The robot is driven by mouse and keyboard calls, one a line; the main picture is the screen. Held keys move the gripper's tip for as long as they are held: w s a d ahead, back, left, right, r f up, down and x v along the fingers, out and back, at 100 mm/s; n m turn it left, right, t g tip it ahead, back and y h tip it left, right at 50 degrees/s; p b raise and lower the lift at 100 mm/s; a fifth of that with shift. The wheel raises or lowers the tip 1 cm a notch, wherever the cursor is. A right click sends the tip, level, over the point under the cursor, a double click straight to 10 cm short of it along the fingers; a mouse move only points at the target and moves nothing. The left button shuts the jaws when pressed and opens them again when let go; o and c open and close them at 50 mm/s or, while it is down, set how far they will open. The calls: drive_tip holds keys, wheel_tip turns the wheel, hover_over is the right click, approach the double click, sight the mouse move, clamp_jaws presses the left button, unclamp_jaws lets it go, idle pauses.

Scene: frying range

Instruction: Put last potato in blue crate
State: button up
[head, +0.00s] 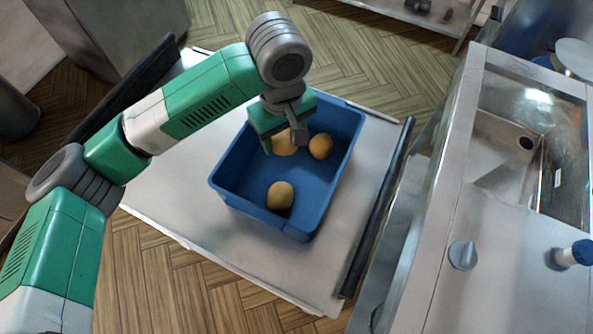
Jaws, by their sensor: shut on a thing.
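The blue crate (226,180) stands on a pale flat-topped cart (170,195). One potato (280,196) lies on the crate floor near its front. Another potato (321,146) is inside at the right, near the far wall. My gripper (285,145) is over the crate's far part and reaches down inside its outline. It is shut on a third potato (284,150), partly hidden by the fingers. I cannot tell whether this potato touches the crate floor.
Dark bars (380,210) run along the cart's sides. A steel counter with a sink (500,140) and a knob (463,255) is at the right. The cart top left of the crate is bare. Wooden floor (200,290) shows in front.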

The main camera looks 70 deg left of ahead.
sight(271, 167)
drive_tip(key=shift+n, duration=0.8)
drive_tip(key=shift+s+a+f+b, duration=0.35)
drive_tip(key=shift+s+f, duration=0.15)
drive_tip(key=shift+f, duration=1.35)
drive_tip(key=shift+s+a+f+b, duration=0.35)
drive_tip(key=shift+s+f, duration=0.15)
drive_tip(key=shift+f, duration=1.4)
drive_tip(key=shift+s+a+f+b, duration=0.3)
drive_tip(key=shift+s+f, duration=0.2)
drive_tip(key=shift+f, duration=1.35)
drive_tip(key=o, duration=1)
drive_tip(key=shift+o, duration=0.2)
wheel_tip(271, 167, up, 12)
drive_tip(key=p, duration=0.1)
drive_tip(key=shift+r, duration=0.15)
